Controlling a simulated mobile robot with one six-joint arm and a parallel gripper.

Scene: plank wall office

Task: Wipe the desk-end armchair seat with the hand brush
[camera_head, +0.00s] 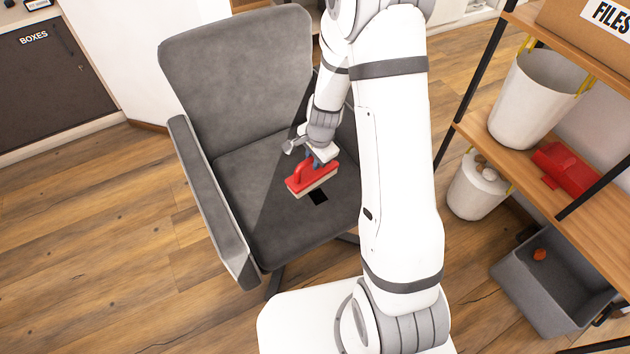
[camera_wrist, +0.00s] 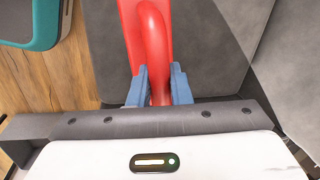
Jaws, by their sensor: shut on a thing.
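The red hand brush (camera_head: 313,180) has pale bristles and is held over the seat. My gripper (camera_head: 318,158) is shut on the brush's handle. In the wrist view its blue fingers (camera_wrist: 158,88) clasp the red handle of the brush (camera_wrist: 152,35) from both sides. I cannot tell whether the bristles touch the seat. My arm hides the chair's right side.
The chair's left armrest (camera_head: 210,200) and backrest (camera_head: 240,75) bound the seat. A wooden shelf (camera_head: 510,150) at right holds a white bucket (camera_head: 530,100) and a red dustpan-like thing (camera_head: 567,168). A grey bin (camera_head: 545,295) stands below. Floor at left is clear.

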